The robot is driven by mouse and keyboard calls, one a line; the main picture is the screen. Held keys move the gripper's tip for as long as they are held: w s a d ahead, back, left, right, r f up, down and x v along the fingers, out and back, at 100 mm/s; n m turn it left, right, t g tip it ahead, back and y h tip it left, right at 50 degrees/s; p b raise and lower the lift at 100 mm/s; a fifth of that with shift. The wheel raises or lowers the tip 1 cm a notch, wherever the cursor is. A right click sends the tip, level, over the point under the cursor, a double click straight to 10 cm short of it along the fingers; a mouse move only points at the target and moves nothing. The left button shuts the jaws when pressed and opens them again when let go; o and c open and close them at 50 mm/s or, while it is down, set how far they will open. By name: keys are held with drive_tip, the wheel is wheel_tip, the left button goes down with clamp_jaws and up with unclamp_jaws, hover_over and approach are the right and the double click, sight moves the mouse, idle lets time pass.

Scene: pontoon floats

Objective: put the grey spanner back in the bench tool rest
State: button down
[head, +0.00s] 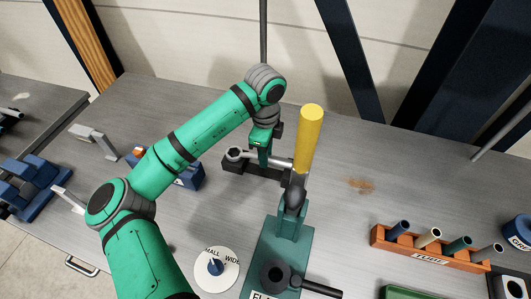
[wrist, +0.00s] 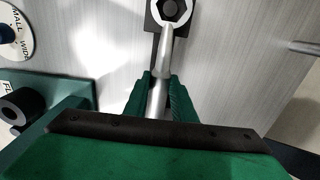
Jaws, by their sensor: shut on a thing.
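The grey spanner (head: 245,155) has a ring end at the left and its handle runs right into my gripper (head: 264,160). In the wrist view the spanner (wrist: 166,50) runs away from my gripper (wrist: 159,92), whose green fingers are shut on its handle. The dark bench tool rest (head: 233,168) is below the ring end on the bench. In the wrist view the ring overlaps the dark block of the rest (wrist: 151,22). I cannot tell whether the spanner touches the rest.
A yellow cylinder (head: 308,140) stands upright just right of my gripper, above a green fixture (head: 268,245). A blue block (head: 188,178) is close on the left. A round white dial (head: 216,282) lies in front.

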drive_tip(key=shift+f, duration=0.3)
drive_tip(key=c, duration=1.4)
unclamp_jaws()
wheel_tip(320, 180, up, 11)
drive_tip(key=shift+f, duration=0.15)
